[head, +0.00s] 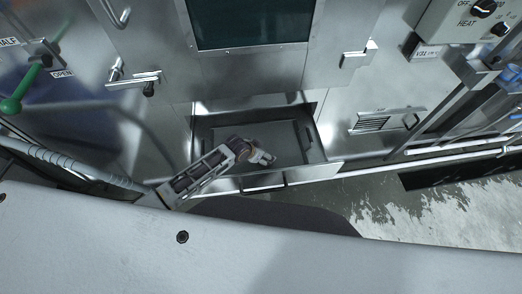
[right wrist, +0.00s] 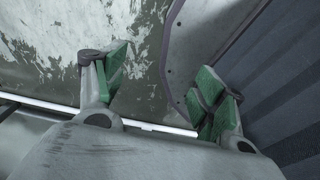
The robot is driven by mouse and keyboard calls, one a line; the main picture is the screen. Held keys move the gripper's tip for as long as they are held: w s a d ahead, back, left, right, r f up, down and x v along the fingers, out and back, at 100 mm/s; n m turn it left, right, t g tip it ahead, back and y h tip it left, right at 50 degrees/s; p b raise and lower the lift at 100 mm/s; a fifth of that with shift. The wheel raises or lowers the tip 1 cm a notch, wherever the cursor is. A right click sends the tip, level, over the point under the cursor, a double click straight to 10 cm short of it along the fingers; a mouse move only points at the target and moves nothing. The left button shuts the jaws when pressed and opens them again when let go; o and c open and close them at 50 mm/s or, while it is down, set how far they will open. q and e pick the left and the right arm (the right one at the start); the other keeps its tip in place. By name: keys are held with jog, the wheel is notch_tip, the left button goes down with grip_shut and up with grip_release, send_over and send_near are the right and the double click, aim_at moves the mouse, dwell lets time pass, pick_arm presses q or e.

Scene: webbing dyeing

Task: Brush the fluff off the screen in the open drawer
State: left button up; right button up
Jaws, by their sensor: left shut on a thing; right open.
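The open drawer (head: 325,166) sticks out low at the machine's front, in the middle of the head view. Its dark grey screen (head: 285,142) lies inside as a flat panel. My left gripper (head: 266,158) reaches in from the left over the drawer and the screen. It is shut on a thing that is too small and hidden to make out. I cannot tell whether this thing touches the screen. No fluff can be told apart on the screen. My right gripper (right wrist: 163,92) is open and empty in the right wrist view, away from the drawer.
A dark window (head: 250,22) is above the drawer. A green-handled lever (head: 12,104) is at the left, and a HEAT control box (head: 462,22) at the upper right. A pale rail (head: 430,158) runs along the front. Worn floor (head: 390,200) shows at the right.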

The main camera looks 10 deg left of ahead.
pick_arm(q)
jog(key=shift+s+f, duration=0.15)
jog(key=shift+s, duration=0.35)
jog(key=shift+w+d+r, duration=0.1)
jog(key=shift+r, duration=2.95)
jog(key=shift+r, duration=0.1)
jog(key=shift+r, duration=1.45)
